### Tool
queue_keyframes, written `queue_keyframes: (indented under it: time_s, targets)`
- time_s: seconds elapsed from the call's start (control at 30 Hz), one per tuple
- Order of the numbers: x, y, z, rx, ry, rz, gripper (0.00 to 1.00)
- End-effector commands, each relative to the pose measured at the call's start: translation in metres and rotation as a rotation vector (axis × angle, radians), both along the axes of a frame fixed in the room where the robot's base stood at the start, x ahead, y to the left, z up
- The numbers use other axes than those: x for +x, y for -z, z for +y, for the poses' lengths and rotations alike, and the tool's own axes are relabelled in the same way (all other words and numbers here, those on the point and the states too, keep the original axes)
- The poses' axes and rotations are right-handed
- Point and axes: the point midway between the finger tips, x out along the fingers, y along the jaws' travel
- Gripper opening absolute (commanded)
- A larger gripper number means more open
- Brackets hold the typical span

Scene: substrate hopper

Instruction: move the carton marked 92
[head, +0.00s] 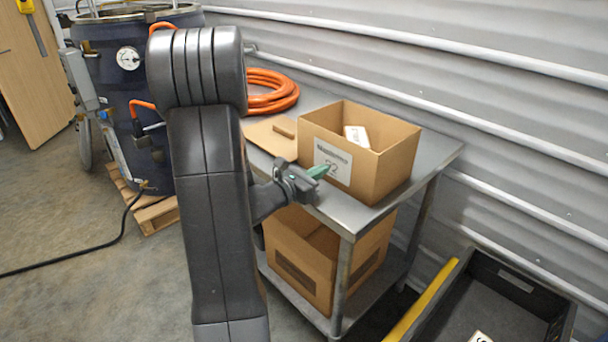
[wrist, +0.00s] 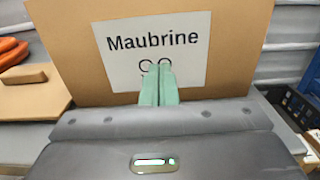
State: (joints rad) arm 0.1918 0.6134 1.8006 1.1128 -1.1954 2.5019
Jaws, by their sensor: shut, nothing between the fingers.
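An open-topped brown carton (head: 395,165) stands upright on the top of the metal table (head: 428,182). I cannot tell whether the fingertips touch the carton.
A pale labelled item (head: 356,136) is inside the carton. A flat brown board (head: 270,136) and an orange hose coil (head: 270,90) lie left of it. Another carton (head: 300,265) sits on the lower shelf. A black crate (head: 560,318) is at lower right. The corrugated wall is behind.

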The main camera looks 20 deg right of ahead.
Motion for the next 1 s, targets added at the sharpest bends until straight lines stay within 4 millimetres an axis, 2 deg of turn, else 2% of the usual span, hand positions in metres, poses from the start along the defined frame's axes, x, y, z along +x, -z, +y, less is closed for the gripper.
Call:
queue_keyframes:
  time_s: [0.03, 0.2, 0.7, 1.0]
  targets:
    - [0.002, -0.002, -0.007, 0.001, 0.002, 0.001, 0.0]
    - [0.008, -0.001, -0.02, 0.0, 0.001, -0.001, 0.0]
    - [0.011, 0.002, -0.025, 0.001, 0.0, -0.002, 0.0]
    - [0.024, 0.007, -0.058, 0.001, 0.002, -0.006, 0.0]
